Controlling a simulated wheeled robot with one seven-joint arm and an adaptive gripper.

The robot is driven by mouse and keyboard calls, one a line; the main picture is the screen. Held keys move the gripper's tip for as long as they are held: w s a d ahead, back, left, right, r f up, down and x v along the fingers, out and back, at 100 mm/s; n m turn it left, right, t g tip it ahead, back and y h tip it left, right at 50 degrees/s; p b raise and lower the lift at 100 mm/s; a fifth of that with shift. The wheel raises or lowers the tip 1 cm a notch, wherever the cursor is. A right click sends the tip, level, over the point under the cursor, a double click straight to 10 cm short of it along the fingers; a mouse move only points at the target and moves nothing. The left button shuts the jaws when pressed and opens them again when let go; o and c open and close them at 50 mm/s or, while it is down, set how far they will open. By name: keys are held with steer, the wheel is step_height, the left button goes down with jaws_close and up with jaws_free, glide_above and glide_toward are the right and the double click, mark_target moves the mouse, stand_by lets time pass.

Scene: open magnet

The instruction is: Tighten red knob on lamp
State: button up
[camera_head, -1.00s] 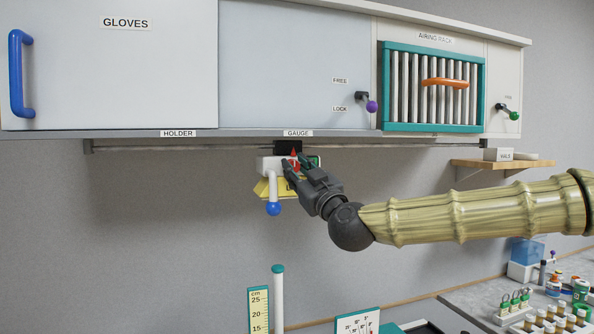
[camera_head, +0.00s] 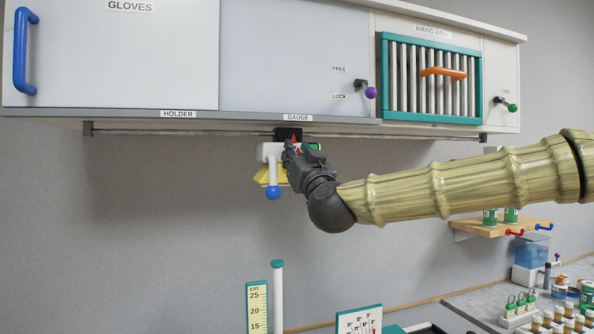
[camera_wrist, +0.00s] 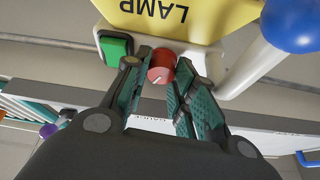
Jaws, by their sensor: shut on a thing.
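The lamp hangs from the rail under the cabinet. It has a white body (camera_head: 267,153), a yellow shade marked LAMP (camera_wrist: 180,12), a green button (camera_wrist: 115,46) and a white lever with a blue ball end (camera_head: 273,193). The red knob (camera_wrist: 161,66) sits on the lamp's body, with a light mark on its face. My gripper (camera_wrist: 168,66) is shut on the knob, with a textured green-grey finger pad on each side. In the head view my gripper (camera_head: 294,150) reaches the lamp from the right and hides most of the knob.
The rail (camera_head: 200,132) runs below the cabinet, close above my gripper. The purple-ended lever (camera_head: 370,92) and airing rack (camera_head: 430,80) are above right. A wooden shelf (camera_head: 485,228) is at right. A white post (camera_head: 277,295) and cm scale stand below. Open wall lies left of the lamp.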

steer(key=shift+s+a+r+m+g+h+b, duration=0.1)
steer(key=shift+m+g+h+b, duration=0.2)
steer(key=shift+m+h+b, duration=1.75)
steer(key=shift+w+a+r+m+g+h+b, duration=0.1)
steer(key=shift+m+g+h+b, duration=0.3)
steer(key=shift+m, duration=3.35)
steer(key=shift+s+a+m+g+h+b, duration=0.15)
steer(key=shift+m+h+b, duration=1)
steer(key=shift+m, duration=1.75)
steer(key=shift+d+h, duration=0.1)
steer(key=shift+h, duration=0.3)
steer(key=o, duration=0.7)
steer(key=shift+o, duration=0.2)
